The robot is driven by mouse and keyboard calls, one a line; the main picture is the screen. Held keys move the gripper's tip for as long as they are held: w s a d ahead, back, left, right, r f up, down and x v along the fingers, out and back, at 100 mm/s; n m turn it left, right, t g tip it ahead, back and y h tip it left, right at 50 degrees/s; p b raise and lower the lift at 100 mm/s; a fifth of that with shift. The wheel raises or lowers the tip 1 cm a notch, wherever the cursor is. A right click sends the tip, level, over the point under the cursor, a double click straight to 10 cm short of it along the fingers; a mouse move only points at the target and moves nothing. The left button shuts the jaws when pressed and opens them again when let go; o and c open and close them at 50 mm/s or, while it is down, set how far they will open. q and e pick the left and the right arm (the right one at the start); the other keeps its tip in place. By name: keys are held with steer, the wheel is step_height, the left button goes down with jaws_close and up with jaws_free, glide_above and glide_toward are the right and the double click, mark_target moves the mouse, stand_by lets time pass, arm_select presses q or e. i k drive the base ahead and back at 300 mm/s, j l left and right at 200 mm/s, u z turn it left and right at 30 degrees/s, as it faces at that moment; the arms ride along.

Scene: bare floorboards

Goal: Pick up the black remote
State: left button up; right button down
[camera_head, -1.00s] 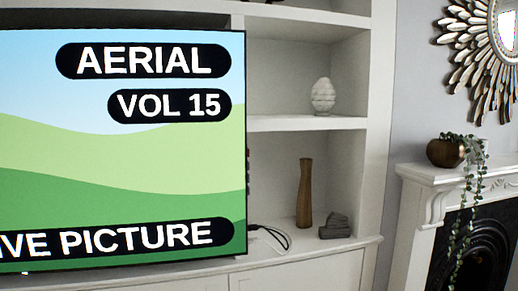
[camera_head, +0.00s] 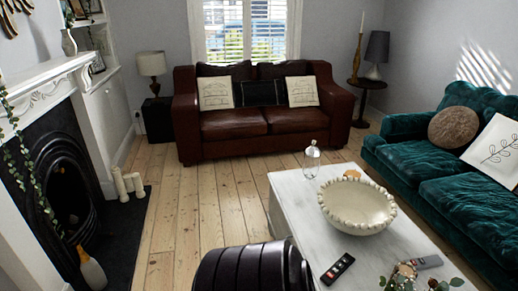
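A black remote (camera_head: 338,268) with small coloured buttons lies flat on the white coffee table (camera_head: 292,205), near its front left edge. It lies nearer to me than the large cream bowl. A second, greyer remote (camera_head: 425,262) lies to its right on the same table. Neither of my grippers is in view, and nothing is seen touching the black remote.
The beaded bowl (camera_head: 357,205) and a glass cloche (camera_head: 312,160) stand on the table. A dark ribbed rounded shape (camera_head: 250,268) fills the bottom edge beside the table. Bare floorboards (camera_head: 205,205) lie between fireplace and table. A green sofa (camera_head: 440,180) stands right.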

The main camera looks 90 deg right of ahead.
mark_target(328, 282)
steer(key=k+j+z, duration=0.1)
steer(key=z, duration=3.35)
